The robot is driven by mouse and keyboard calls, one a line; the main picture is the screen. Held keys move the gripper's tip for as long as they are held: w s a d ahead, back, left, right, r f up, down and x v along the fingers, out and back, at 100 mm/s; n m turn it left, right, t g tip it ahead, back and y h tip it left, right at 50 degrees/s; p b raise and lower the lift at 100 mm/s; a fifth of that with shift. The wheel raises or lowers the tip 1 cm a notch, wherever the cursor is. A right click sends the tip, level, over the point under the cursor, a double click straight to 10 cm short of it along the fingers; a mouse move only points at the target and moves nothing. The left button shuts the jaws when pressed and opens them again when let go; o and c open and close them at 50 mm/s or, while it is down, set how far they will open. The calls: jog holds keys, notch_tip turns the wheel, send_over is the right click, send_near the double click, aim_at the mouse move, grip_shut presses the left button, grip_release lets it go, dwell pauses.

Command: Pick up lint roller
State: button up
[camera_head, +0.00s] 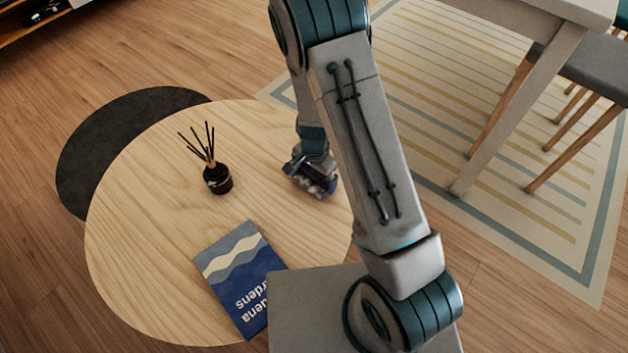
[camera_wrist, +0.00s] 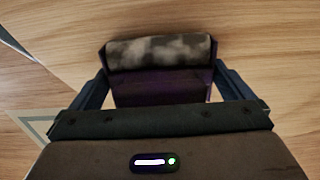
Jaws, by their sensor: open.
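The lint roller (camera_wrist: 160,52) shows in the wrist view as a mottled grey-and-white cylinder with a dark purple part below it. It lies on the round wooden table, near its right edge. My gripper (camera_wrist: 160,90) is open, with one finger on each side of the roller's dark part. In the head view my gripper (camera_head: 312,172) is low over the table, and the lint roller (camera_head: 318,184) is partly hidden by it. I cannot tell whether the fingers touch it.
On the round table (camera_head: 140,230) stand a dark reed diffuser (camera_head: 217,179) and, nearer, a blue book (camera_head: 243,280). A striped rug (camera_head: 440,120) and a table with stools are at the right. A dark round thing (camera_head: 85,165) shows behind the round table's left side.

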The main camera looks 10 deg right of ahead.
jog(key=shift+f, duration=0.4)
jog(key=shift+r, duration=0.1)
jog(key=c, duration=0.8)
jog(key=shift+o, duration=0.2)
jog(key=shift+r+p, duration=0.3)
jog(key=shift+r, duration=0.15)
jog(key=r, duration=0.1)
jog(key=r+p, duration=0.1)
jog(key=r, duration=0.2)
jog(key=shift+s+d, duration=0.1)
jog(key=shift+d, duration=0.25)
jog(key=s+d+r+p, duration=0.1)
jog(key=s+d+r, duration=0.3)
jog(key=d, duration=0.6)
notch_tip(320, 180, up, 2)
jog(key=shift+s+r+p, duration=0.1)
jog(key=shift+s+p, duration=0.05)
jog(key=shift+p, duration=0.25)
